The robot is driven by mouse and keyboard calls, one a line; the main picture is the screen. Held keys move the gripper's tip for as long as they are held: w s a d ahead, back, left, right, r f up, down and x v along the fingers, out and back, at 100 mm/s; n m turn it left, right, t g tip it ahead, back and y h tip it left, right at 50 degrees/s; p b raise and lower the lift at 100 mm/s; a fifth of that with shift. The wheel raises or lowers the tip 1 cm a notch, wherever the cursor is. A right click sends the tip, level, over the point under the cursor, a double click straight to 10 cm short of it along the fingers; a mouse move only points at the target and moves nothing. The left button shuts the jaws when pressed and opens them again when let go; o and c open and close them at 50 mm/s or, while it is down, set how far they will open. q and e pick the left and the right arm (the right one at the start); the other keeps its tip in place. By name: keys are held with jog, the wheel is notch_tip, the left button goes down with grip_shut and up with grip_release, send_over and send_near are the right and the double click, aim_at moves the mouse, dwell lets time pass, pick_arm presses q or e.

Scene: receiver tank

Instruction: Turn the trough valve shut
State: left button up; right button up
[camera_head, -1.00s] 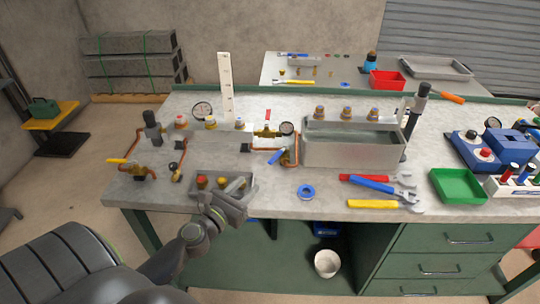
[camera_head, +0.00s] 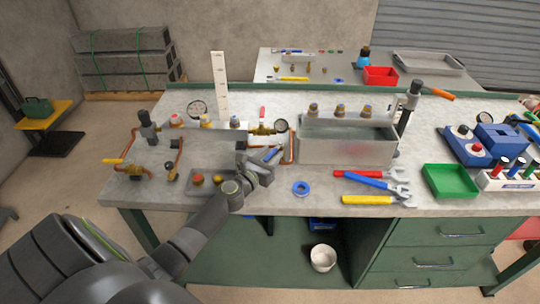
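The metal trough (camera_head: 345,152) stands on the bench and holds grey liquid. At its left end is a valve with a blue lever handle (camera_head: 271,155), slanting up to the right beside a copper pipe (camera_head: 291,146). My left gripper (camera_head: 264,165) is just in front of and below the blue handle, with its fingers apart. The fingers partly hide the handle's lower end and the valve body. I cannot tell whether they touch the handle. My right gripper is out of view.
A tray of small brass fittings (camera_head: 205,182) lies left of my wrist. A roll of blue tape (camera_head: 301,188) and wrenches (camera_head: 372,182) lie in front of the trough. A yellow-handled valve (camera_head: 125,166) and a white ruler (camera_head: 219,85) stand left. The bench front edge is under my arm.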

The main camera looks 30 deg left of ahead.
pick_arm(q)
grip_shut()
dwell(0.3)
jog(key=m+h+b, duration=0.1)
jog(key=a+m+h+b, duration=0.1)
jog(key=h+b, duration=0.1)
jog(key=shift+w+a+f+h, duration=0.15)
jog(key=shift+f+h, duration=0.05)
jog(key=shift+h, duration=0.1)
jog(key=shift+a+r+m+g+h+b, duration=0.2)
jog(key=shift+m+g+h+b, duration=0.1)
jog(key=shift+m+h+b, duration=0.3)
grip_release()
jog(key=shift+r, duration=0.1)
